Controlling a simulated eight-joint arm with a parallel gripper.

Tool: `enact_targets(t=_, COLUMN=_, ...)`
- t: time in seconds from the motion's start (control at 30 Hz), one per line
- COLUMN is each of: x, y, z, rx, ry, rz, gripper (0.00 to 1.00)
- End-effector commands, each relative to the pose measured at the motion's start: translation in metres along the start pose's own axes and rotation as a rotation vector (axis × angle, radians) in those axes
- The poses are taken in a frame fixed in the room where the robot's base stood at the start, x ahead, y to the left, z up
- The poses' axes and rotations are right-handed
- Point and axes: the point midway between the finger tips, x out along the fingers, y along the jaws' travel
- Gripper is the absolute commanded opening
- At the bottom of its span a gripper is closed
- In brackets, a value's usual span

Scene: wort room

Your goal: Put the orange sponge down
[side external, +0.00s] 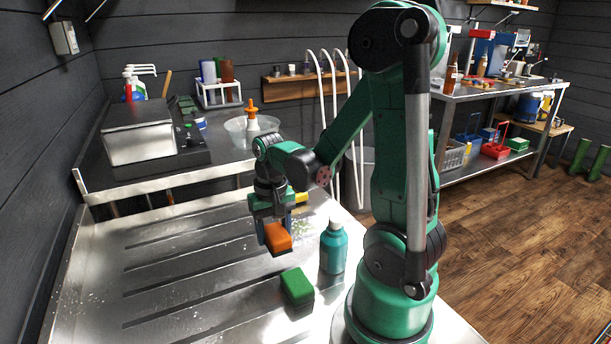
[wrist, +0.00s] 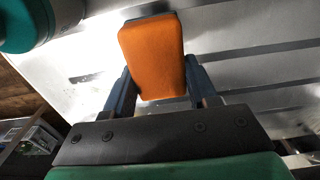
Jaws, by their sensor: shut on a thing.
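The orange sponge (side external: 277,237) is between the fingers of my gripper (side external: 273,232), over the grooved metal draining surface (side external: 170,235). My gripper points down and is shut on the sponge. In the wrist view the orange sponge (wrist: 153,55) fills the space between the two blue fingers of my gripper (wrist: 158,85). The sponge's underside is dark. I cannot tell whether it touches the surface or hangs just above it.
A green sponge (side external: 297,286) lies on the metal surface in front of the orange one. A teal bottle (side external: 333,250) stands to the right, close to my arm. The grooved surface to the left is clear. A clear bowl (side external: 238,133) sits on the counter behind.

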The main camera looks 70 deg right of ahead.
Motion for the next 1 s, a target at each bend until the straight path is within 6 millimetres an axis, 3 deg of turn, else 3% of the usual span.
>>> enact_targets(t=0.33, x=0.034, y=0.0, z=0.0, rx=0.0, ry=0.0, rz=0.0, gripper=0.0)
enact_targets(t=0.8, x=0.041, y=0.0, z=0.001, rx=0.0, ry=0.0, rz=0.0, gripper=0.0)
enact_targets(t=0.83, x=0.041, y=0.0, z=0.001, rx=0.0, ry=0.0, rz=0.0, gripper=0.57)
enact_targets(t=0.93, x=0.041, y=0.0, z=0.001, rx=0.0, ry=0.0, rz=0.0, gripper=0.83)
enact_targets(t=1.0, x=0.041, y=0.0, z=0.001, rx=0.0, ry=0.0, rz=0.0, gripper=0.83)
